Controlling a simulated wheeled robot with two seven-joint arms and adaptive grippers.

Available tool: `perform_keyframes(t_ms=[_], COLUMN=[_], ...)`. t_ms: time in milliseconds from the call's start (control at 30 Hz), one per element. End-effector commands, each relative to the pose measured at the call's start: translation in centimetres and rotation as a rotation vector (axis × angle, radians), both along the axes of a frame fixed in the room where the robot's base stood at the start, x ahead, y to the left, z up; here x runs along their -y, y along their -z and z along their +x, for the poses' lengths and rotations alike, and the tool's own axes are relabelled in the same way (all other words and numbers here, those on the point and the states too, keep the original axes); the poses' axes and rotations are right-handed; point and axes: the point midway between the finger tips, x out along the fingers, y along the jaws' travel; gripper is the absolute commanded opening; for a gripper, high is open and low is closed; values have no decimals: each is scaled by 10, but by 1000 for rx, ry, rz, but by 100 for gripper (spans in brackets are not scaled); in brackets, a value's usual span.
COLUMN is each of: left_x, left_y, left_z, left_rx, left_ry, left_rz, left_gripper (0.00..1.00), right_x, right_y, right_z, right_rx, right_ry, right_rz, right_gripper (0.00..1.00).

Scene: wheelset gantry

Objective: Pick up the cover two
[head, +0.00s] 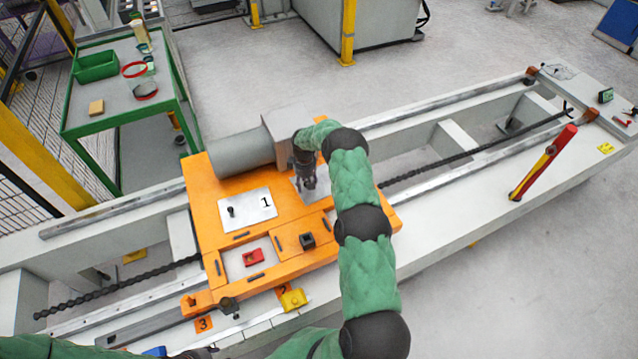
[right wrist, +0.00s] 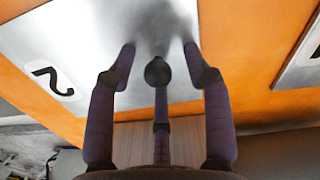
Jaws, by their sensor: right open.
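Cover two is a grey metal plate (head: 318,194) on the orange carriage (head: 208,205), partly hidden by my right gripper (head: 308,180) in the head view. In the right wrist view the plate (right wrist: 62,32) carries a black "2" and a dark round knob (right wrist: 158,72). My right gripper (right wrist: 159,58) is open over it, its fingers spread around the knob. I cannot tell whether they touch the plate. Cover one (head: 250,207), marked "1", lies to the left with its own black knob. My left gripper is not in view; only part of the arm shows at the lower left.
A grey cylinder and block (head: 240,153) stand behind the plates. A red part (head: 253,257) sits in the carriage's front recess, with a black square part (head: 308,241) beside it. A green cart (head: 122,118) is at the left.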

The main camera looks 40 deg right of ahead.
Motion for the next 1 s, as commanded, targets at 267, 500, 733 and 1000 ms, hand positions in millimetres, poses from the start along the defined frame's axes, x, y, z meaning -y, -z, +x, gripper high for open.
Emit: perform_keyframes(t_ms=[267, 500, 733, 1000], left_x=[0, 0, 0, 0], left_y=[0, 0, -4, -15], left_z=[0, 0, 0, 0], left_rx=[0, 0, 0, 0], left_ry=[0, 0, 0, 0], left_rz=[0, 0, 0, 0], left_gripper=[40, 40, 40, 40], right_x=[0, 0, 0, -7], right_y=[0, -1, -10, -46], right_z=[0, 0, 1, -5], right_rx=[0, 1, 2, 2], right_ry=[0, 0, 0, -1], right_rz=[0, -1, -1, -1], right_gripper=[0, 0, 0, 0])
